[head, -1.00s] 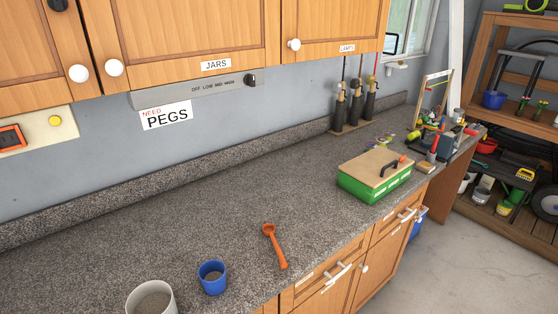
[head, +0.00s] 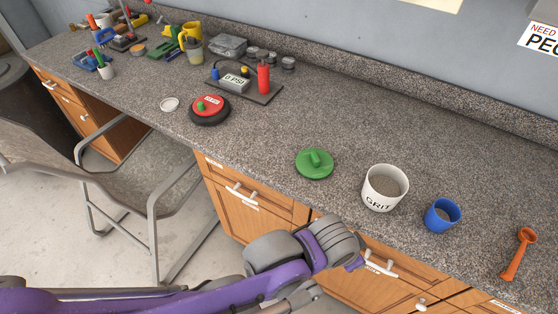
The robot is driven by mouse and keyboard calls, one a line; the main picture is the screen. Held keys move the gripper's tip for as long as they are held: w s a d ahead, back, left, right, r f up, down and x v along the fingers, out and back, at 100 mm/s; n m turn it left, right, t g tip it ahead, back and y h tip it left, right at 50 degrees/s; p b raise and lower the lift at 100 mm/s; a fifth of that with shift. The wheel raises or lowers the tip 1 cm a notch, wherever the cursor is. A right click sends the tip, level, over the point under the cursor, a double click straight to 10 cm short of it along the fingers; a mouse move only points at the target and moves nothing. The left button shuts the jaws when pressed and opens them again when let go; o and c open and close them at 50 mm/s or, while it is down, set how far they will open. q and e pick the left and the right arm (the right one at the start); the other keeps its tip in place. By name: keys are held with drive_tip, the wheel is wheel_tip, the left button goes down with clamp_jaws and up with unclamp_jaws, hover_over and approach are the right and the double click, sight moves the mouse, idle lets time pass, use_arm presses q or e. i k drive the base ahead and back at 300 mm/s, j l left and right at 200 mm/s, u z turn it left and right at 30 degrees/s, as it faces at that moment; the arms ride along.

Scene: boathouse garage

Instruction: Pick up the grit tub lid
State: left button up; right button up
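A round green lid (head: 314,166) with a raised green handle lies flat on the counter, left of the grit tub. The white tub (head: 378,204) marked GRIT stands upright and uncovered, with grey grit inside. My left arm comes in from the left, low in the head view. My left gripper (head: 354,264) is at the counter's front edge, below and apart from the lid. Its fingers are mostly hidden by the wrist, so its opening cannot be told. My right gripper is not in view.
A blue cup (head: 442,216) of grit and an orange scoop (head: 519,254) are right of the tub. A red-and-black round object (head: 209,109) and a gauge board (head: 244,88) are farther left. A chair (head: 130,180) stands before the counter. Counter around the lid is clear.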

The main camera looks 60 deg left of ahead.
sight(313, 163)
drive_tip(key=u, duration=1.85)
